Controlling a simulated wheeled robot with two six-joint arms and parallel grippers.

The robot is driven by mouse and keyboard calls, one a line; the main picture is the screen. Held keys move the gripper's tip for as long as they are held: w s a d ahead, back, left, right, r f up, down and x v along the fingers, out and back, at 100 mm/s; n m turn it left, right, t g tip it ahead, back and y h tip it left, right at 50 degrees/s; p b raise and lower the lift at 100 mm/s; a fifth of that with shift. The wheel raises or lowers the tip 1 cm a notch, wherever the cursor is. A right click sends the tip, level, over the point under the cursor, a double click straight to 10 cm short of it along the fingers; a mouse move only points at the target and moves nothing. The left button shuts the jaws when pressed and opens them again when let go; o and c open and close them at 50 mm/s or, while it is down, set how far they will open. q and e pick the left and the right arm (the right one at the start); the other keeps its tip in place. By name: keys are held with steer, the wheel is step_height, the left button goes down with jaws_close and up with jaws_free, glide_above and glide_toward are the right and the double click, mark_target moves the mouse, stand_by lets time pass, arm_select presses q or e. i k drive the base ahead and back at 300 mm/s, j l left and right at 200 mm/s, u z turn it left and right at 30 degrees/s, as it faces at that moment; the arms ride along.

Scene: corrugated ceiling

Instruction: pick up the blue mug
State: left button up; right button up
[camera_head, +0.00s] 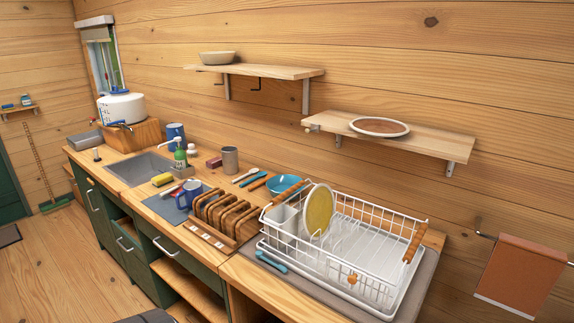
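A blue mug (189,194) stands upright on a grey-blue mat (168,208) on the wooden counter, right of the sink and left of a wooden rack. A second blue mug-like vessel (175,132) stands farther back behind the sink, partly hidden by a green soap bottle (180,154). Neither of my grippers shows in the head view, so nothing is seen touching either vessel.
The wooden rack (225,212) stands close right of the nearer mug. A grey sink (140,168), yellow sponge (162,180) and grey cup (230,159) are nearby. Two wall shelves (270,71) (435,140) hang above.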

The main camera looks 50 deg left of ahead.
mark_target(190, 198)
steer(key=u, duration=2.6)
